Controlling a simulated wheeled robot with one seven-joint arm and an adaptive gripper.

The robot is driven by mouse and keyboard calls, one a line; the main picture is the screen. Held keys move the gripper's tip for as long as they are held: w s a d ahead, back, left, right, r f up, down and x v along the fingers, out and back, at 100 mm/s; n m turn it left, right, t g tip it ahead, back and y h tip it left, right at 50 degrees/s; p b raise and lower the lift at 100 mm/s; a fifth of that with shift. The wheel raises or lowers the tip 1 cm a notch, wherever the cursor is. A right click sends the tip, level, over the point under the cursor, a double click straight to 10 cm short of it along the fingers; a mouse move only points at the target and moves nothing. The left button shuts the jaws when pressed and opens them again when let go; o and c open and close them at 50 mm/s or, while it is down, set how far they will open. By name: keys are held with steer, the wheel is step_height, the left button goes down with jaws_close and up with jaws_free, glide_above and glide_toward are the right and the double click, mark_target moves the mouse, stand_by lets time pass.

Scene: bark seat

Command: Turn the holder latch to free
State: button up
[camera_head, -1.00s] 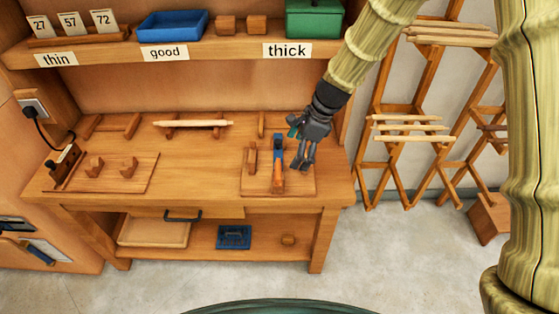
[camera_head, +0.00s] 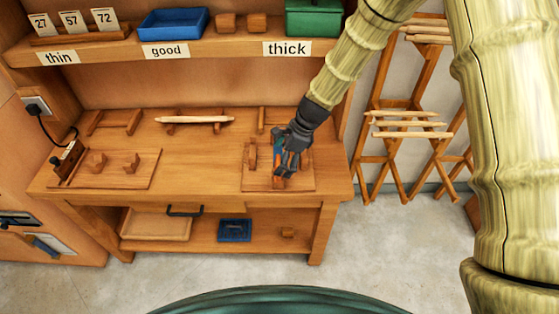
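A wooden board (camera_head: 254,186) lies at the right end of the bench. On it stands a small wooden block (camera_head: 252,157) and a blue and orange piece (camera_head: 277,153), which looks like the holder with its latch. My gripper (camera_head: 284,174) is over this piece and hides most of it. Its dark fingers point down at the orange part. I cannot tell whether they touch it or how far apart they are. The latch's setting is hidden.
The bench top (camera_head: 205,160) is clear in the middle. A pale rod (camera_head: 195,119) lies on rests at the back. Another board (camera_head: 120,182) with wooden blocks is at the left. A shelf (camera_head: 235,47) with a blue tray (camera_head: 172,23) and green box (camera_head: 313,18) hangs above.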

steer(key=shift+p+x, duration=0.3)
steer(key=shift+x, duration=0.8)
steer(key=c, duration=0.9)
